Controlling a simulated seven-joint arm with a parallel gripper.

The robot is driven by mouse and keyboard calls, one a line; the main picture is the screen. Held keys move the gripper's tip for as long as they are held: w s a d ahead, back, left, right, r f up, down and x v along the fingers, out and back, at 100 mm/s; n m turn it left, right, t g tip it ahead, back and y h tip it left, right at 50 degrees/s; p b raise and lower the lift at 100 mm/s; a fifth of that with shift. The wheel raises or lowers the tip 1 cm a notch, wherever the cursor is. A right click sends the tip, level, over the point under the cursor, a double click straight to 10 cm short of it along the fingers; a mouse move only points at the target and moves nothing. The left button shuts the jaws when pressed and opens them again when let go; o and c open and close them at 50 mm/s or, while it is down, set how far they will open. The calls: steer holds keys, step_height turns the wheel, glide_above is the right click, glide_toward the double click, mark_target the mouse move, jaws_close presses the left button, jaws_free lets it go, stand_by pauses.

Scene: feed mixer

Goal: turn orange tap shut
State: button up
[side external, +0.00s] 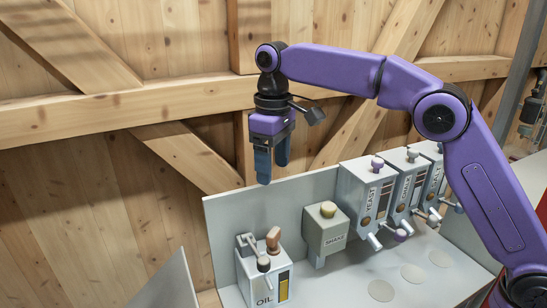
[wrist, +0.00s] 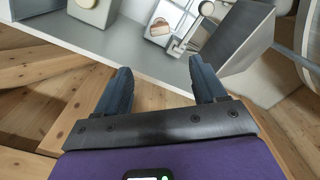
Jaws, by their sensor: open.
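An orange-brown tap handle (side external: 273,239) stands upright on top of the grey box marked OIL (side external: 258,285) in the side external view. It also shows, small, near the top of the wrist view (wrist: 160,27). A grey bracket and a black, pale-topped knob (side external: 263,264) sit beside it on the box. My gripper (side external: 273,169) is open and empty, pointing down, well above the OIL box and apart from it. In the wrist view, the two dark blue fingers (wrist: 160,68) are spread with nothing between them. Whether the tap is open or shut I cannot tell.
A greenish-grey box with a cream knob (side external: 327,209) stands right of the OIL box. The YEAST dispenser (side external: 366,198) and similar dispensers stand farther right. A grey metal panel (side external: 168,285) rises at lower left. Round pale discs (side external: 381,291) mark the otherwise clear tray floor.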

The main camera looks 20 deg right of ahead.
mark_target(274, 231)
steer(key=shift+r, duration=0.45)
steer(key=c, duration=0.4)
steer(key=s+a+f+m+t+h, duration=0.1)
steer(key=s+a+m+h, duration=0.15)
steer(key=m, duration=0.65)
steer(key=s+a+f+m+t+h, duration=0.1)
steer(key=s+a+m+t, duration=0.15)
steer(key=m, duration=0.65)
steer(key=shift+c, duration=0.2)
steer(key=shift+g, duration=0.35)
steer(key=x, duration=1.7)
steer(key=shift+w+a, duration=0.2)
steer(key=shift+w, duration=0.2)
